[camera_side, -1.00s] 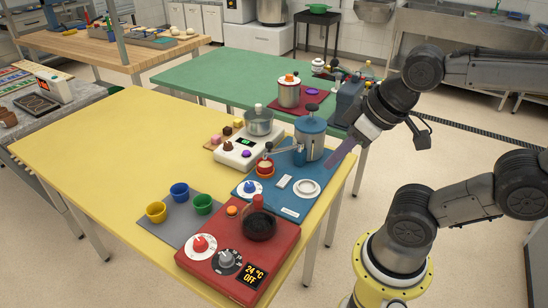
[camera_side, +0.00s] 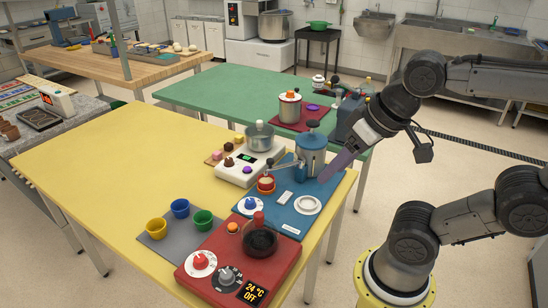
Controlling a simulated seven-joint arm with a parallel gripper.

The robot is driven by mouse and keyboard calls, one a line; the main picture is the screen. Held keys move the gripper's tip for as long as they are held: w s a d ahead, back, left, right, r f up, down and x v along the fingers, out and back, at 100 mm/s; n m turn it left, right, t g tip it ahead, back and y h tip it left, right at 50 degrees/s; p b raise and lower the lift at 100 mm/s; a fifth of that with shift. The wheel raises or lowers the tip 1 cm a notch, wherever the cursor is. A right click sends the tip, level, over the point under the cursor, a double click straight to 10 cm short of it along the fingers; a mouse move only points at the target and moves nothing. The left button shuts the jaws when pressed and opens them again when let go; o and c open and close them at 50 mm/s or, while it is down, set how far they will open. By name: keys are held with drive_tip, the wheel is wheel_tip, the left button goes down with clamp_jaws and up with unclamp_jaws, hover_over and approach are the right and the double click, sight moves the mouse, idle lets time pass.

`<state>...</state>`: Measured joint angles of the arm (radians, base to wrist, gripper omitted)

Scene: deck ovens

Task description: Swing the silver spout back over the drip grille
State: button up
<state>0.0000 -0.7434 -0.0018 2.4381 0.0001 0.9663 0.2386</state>
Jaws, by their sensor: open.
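The silver spout (camera_side: 281,165) is a thin arm reaching left from the blue tank (camera_side: 312,154) on the blue board (camera_side: 325,187). Its outer end is above a small red cup (camera_side: 267,188) with a pale top. A round white piece (camera_side: 307,205), which looks like the drip grille, lies in front of the tank, to the right of the spout's end. My gripper (camera_side: 325,176) is open, with its purple finger slanting down just right of the tank. The finger overlaps the tank's edge in the picture; I cannot tell if they touch.
The blue board also carries a blue knob on a white dial (camera_side: 249,205) and a white plate (camera_side: 285,198). A red cooker with a dark pan (camera_side: 260,242) is in front. A white scale with a pot (camera_side: 259,138) stands behind left. The yellow table's left is clear.

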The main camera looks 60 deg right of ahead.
drive_tip(key=w+d+r+m+g, duration=0.1)
drive_tip(key=w+d+r+m, duration=0.1)
drive_tip(key=w+r+m, duration=0.45)
drive_tip(key=m+g, duration=0.5)
drive_tip(key=m, duration=0.2)
hover_over(270, 159)
wheel_tip(270, 159, down, 10)
drive_tip(key=r, duration=0.1)
wheel_tip(270, 159, down, 13)
drive_tip(key=shift+s+a+f, duration=0.1)
drive_tip(key=shift+a+f, duration=0.05)
drive_tip(key=shift+c, duration=0.3)
clamp_jaws()
